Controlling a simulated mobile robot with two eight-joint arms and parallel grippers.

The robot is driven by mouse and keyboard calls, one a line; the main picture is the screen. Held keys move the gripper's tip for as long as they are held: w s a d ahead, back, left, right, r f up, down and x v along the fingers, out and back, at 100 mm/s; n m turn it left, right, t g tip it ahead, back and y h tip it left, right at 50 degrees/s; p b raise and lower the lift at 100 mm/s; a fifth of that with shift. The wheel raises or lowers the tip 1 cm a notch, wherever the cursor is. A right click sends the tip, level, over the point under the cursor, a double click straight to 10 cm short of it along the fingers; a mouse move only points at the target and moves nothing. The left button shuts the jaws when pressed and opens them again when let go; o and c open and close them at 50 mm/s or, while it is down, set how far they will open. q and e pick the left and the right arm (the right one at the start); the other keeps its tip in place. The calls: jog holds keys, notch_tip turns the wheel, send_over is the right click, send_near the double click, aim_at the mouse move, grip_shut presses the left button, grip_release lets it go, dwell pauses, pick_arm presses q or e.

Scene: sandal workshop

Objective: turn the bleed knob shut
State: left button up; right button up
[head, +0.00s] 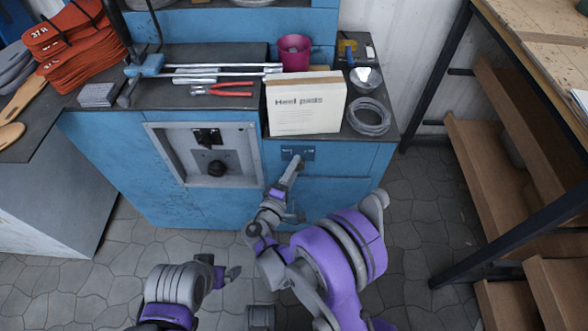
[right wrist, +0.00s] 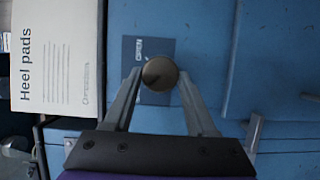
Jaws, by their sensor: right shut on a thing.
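The bleed knob (right wrist: 160,73) is a round, dark brownish knob on a blue cabinet front, with a small dark blue plate (right wrist: 131,55) behind it that carries a label whose text seems to read OPEN. In the head view the plate (head: 309,154) sits below the Heel pads box, and my gripper mostly covers the knob. My right gripper (head: 296,163) reaches up to it. In the right wrist view its two fingers (right wrist: 160,80) are shut on the knob, one on each side. My left gripper (head: 231,273) is low in the head view, away from the cabinet; its jaws are unclear.
A white Heel pads box (head: 306,105) stands on the bench top just above the knob, beside a coil of wire (head: 368,116). Wooden shelving (head: 500,170) stands at the right.

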pick_arm(q)
jog(key=shift+f, duration=0.1)
dwell(0.4)
pick_arm(e)
jog(key=o, duration=1.4)
jog(key=shift+c, duration=0.2)
